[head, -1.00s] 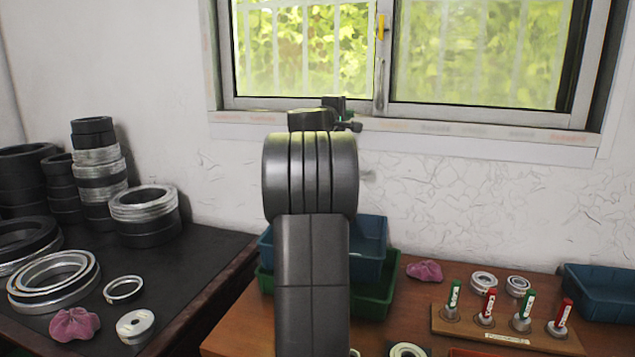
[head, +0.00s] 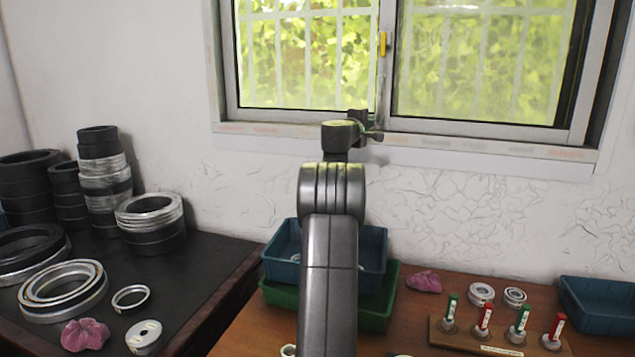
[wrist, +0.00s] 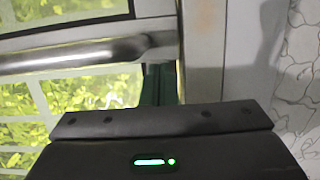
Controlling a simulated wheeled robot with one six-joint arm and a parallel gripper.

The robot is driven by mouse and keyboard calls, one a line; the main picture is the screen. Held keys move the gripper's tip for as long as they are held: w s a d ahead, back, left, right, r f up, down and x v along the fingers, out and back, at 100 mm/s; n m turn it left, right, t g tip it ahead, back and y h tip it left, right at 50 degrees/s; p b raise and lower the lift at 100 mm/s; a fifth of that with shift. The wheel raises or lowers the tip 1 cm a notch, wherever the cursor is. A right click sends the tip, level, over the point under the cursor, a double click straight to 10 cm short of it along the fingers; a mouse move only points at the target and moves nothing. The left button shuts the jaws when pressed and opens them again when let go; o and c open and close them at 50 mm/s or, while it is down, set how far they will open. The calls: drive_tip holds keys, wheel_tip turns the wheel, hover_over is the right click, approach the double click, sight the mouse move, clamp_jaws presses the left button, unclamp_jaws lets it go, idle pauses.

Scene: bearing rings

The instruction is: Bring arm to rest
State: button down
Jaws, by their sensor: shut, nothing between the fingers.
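My arm stands raised in the middle of the head view, its upper end in front of the window sill. My gripper (head: 362,124) is at the top of the arm, small and dark, apart from everything on the tables. In the wrist view its dark housing with a green light fills the bottom, and the narrow dark fingers (wrist: 161,84) show above it. The fingers are shut with nothing held. The wrist view faces the window frame and wall.
Behind my arm, a blue bin (head: 372,250) sits on a green bin (head: 378,312). Bearing rings (head: 152,212) stand stacked on the left black table (head: 205,270). A wooden holder (head: 480,338) with red and green tools and another blue bin (head: 598,305) are on the right.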

drive_tip(key=shift+r, duration=0.3)
drive_tip(key=b+v, duration=0.6)
drive_tip(key=v, duration=0.7)
drive_tip(key=p+x, duration=0.7)
drive_tip(key=x, duration=0.6)
drive_tip(key=w+a+p, duration=0.2)
drive_tip(key=a, duration=0.1)
drive_tip(key=shift+w+a+f, duration=0.2)
drive_tip(key=shift+w, duration=0.15)
drive_tip(key=w+a+p, duration=0.1)
drive_tip(key=a+p, duration=0.2)
drive_tip(key=a, duration=0.1)
drive_tip(key=w+a+p, duration=0.1)
drive_tip(key=a+p, duration=0.2)
drive_tip(key=a, duration=0.2)
drive_tip(key=w+a+p, duration=0.2)
drive_tip(key=a+p, duration=0.1)
drive_tip(key=a, duration=0.2)
drive_tip(key=shift+w+a+f, duration=0.1)
drive_tip(key=shift+a+f, duration=0.05)
drive_tip(key=shift+w+a, duration=0.2)
drive_tip(key=shift+a, duration=0.35)
